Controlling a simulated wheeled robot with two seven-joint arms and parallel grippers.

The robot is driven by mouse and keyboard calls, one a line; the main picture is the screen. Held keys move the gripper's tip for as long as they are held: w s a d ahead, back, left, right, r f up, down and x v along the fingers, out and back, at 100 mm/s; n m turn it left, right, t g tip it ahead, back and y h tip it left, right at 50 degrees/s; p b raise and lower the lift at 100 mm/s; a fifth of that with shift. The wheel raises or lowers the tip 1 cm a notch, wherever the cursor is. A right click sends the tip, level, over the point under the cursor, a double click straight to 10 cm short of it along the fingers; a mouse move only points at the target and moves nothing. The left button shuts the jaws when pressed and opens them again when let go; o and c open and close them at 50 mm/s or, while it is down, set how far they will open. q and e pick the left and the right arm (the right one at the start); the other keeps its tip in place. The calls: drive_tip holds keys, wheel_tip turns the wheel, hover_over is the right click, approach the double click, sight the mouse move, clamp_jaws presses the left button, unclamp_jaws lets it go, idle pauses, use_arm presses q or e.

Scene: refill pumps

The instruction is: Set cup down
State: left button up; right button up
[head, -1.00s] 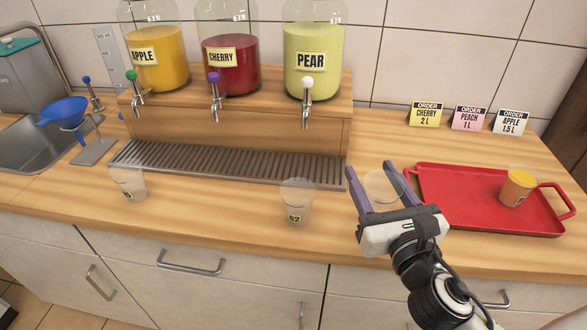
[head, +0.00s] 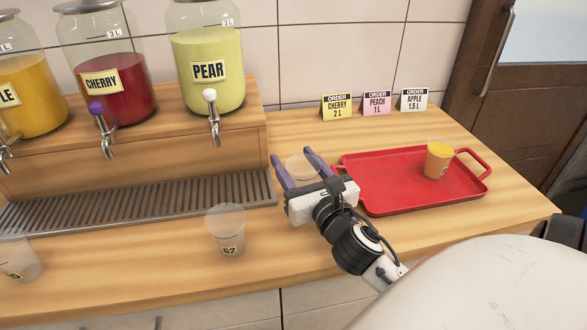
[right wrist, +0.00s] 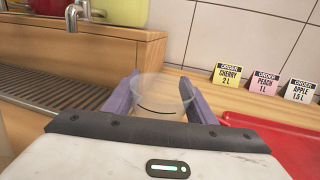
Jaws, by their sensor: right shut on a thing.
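My right gripper (head: 294,173) is shut on a clear cup (head: 301,168), between the drip tray and the red tray. The cup looks empty, and the gripper hides its lower part in the head view. In the right wrist view the cup (right wrist: 161,97) stands upright between the two purple fingers. I cannot tell whether its base touches the counter. A second clear cup marked 62 (head: 228,235) stands on the counter to the left, and another clear cup (head: 19,262) is at the far left. My left gripper is not in view.
The red tray (head: 375,205) at right holds a filled orange cup (head: 438,160). Three order cards (head: 377,103) stand behind it. The drip tray (head: 150,202) runs below the pear dispenser (head: 209,75) and cherry dispenser (head: 110,85). The counter front middle is clear.

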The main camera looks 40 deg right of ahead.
drive_tip(key=shift+f, duration=0.45)
drive_tip(key=shift+f, duration=0.15)
drive_tip(key=o, duration=0.6)
drive_tip(key=shift+f, duration=0.1)
drive_tip(key=o, duration=0.4)
drive_tip(key=shift+o, duration=0.2)
